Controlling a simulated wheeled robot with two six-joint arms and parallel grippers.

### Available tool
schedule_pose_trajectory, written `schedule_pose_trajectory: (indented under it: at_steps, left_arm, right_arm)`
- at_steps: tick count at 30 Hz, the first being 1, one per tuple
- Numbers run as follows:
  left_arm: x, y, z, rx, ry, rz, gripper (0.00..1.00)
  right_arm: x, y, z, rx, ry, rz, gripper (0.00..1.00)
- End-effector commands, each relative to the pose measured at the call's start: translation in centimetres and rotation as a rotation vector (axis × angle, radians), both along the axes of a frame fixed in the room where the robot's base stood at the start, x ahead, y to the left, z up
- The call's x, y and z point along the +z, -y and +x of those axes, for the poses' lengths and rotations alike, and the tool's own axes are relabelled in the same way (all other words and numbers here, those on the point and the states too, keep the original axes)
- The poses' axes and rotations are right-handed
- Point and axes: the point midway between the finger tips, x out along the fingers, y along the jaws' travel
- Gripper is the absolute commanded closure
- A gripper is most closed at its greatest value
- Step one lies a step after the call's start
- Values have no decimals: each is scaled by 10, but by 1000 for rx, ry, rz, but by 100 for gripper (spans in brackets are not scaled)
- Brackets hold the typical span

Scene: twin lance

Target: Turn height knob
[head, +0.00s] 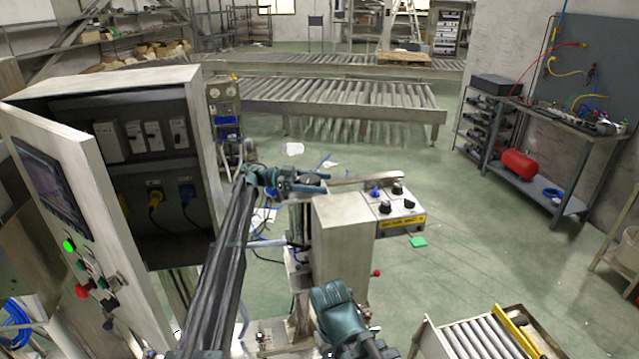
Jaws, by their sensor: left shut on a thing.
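My left gripper (312,182) reaches over the top of a metal machine column (342,235) in the middle of the head view. It is shut on a dark round knob (310,179) at the column's top, which I take as the height knob; the fingers partly cover it. A control box (402,222) with a yellow front edge sits right of the column, with a blue knob and several black knobs on top. The teal end of my right arm (340,312) is low in front of the column; its fingers cannot be made out.
An open electrical cabinet (120,85) with its door (85,200) stands at left, close to my left arm. A small roller conveyor (475,340) is at lower right. A red knob (376,272) sticks out of the column's side. Floor (480,255) to the right is clear.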

Motion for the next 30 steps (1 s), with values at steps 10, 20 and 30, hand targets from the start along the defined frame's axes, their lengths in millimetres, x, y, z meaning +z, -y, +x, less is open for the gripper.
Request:
schedule_pose_trajectory:
  at_steps: [10, 20, 30]
  left_arm:
    - [0, -1, 0, -6, 0, 1, 68]
    - [0, 0, 0, -6, 0, 0, 0]
    - [0, 1, -1, 140, 0, 0, 0]
  right_arm:
    - [0, 0, 0, 0, 0, 0, 50]
    - [0, 0, 0, 0, 0, 0, 50]
    - [0, 0, 0, 0, 0, 0, 50]
